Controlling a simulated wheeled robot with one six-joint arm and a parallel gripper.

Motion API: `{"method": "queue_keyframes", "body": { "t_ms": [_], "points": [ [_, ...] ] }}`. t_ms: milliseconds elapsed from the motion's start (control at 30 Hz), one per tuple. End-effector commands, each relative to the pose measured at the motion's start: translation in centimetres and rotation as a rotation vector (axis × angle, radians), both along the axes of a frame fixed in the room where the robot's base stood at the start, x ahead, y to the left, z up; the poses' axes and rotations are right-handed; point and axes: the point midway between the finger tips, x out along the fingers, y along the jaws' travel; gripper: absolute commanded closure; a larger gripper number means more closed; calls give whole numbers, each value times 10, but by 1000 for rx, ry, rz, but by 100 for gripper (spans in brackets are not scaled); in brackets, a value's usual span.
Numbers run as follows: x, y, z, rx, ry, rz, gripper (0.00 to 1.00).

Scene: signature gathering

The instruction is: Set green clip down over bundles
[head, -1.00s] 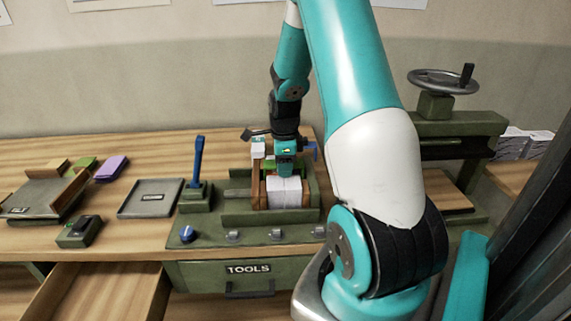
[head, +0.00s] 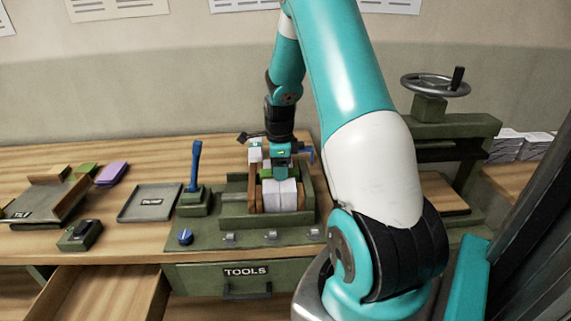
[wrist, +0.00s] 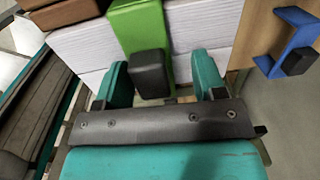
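The green clip (wrist: 145,30) sits over the white paper bundles (wrist: 85,50) in the wrist view, its green band across their top edge. Its black tab (wrist: 150,73) points toward my gripper (wrist: 165,80). The two teal fingers stand apart on either side of the tab, with a clear gap at the right finger, so the gripper is open. In the head view, a bit of the green clip (head: 266,173) shows under my gripper (head: 280,172), on the bundles (head: 280,196) in the green press frame (head: 237,208). My gripper hides the rest of the clip.
A blue clip-like bracket (wrist: 293,43) is fixed on the wooden board at right. A drawer (head: 95,292) is open at front left. A handwheel press (head: 435,120) stands right.

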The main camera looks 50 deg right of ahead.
Motion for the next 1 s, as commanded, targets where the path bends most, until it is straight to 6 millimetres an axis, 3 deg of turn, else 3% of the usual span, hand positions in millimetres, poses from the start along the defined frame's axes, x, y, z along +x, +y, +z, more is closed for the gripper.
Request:
{"method": "queue_keyframes", "body": {
  "t_ms": [33,567,733,1000],
  "points": [
    [-15,11,-30,32,51,-1,29],
    [-7,16,-26,26,53,-2,29],
    [-10,17,7,22,39,1,29],
    [-33,14,97,4,-5,0,29]
  ]
}}
